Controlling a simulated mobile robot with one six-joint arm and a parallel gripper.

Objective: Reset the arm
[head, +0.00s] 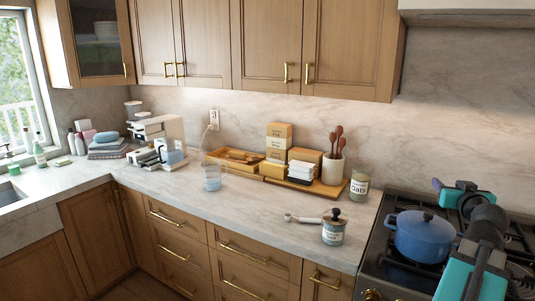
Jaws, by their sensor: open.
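My arm, black and teal, rises at the right edge of the head view, over the stove. My gripper (452,193) is at its far end, above and behind the blue pot (420,238). Its jaws are open, and nothing shows between them. The fingers are small and partly hidden by the arm, so their exact pose is hard to make out.
The stove (373,258) is under my arm. Left of it on the counter (270,222) stand a lidded jar (333,232), an oats jar (359,187) and a glass (212,178). A wooden tray (330,190) holds boxes and a utensil crock. Cabinets (350,45) hang above.

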